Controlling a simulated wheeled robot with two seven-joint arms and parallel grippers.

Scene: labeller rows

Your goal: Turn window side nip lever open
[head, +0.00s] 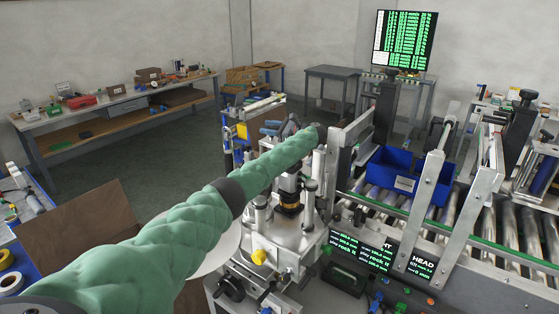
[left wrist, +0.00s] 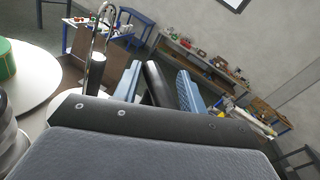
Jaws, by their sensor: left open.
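My left gripper (head: 280,128) is at the labeller head, mostly behind my green-sleeved arm in the head view. In the left wrist view its two blue fingers (left wrist: 160,88) stand apart. A black lever-like bar (left wrist: 155,82) shows between them, with gaps visible at its sides; I cannot tell whether either finger touches it. It appears to be the nip lever, but its base is hidden. The labeller (head: 290,240) is a pale metal body with posts, a yellow knob (head: 258,257) and black knobs. My right gripper is not in view.
A white label disc (head: 222,252) sits left of the labeller; it fills the left of the wrist view (left wrist: 35,88). A curved chrome rod (left wrist: 97,45) stands close to the fingers. A roller conveyor (head: 480,235) with a blue bin (head: 405,178) runs at right. A workbench (head: 120,105) stands behind.

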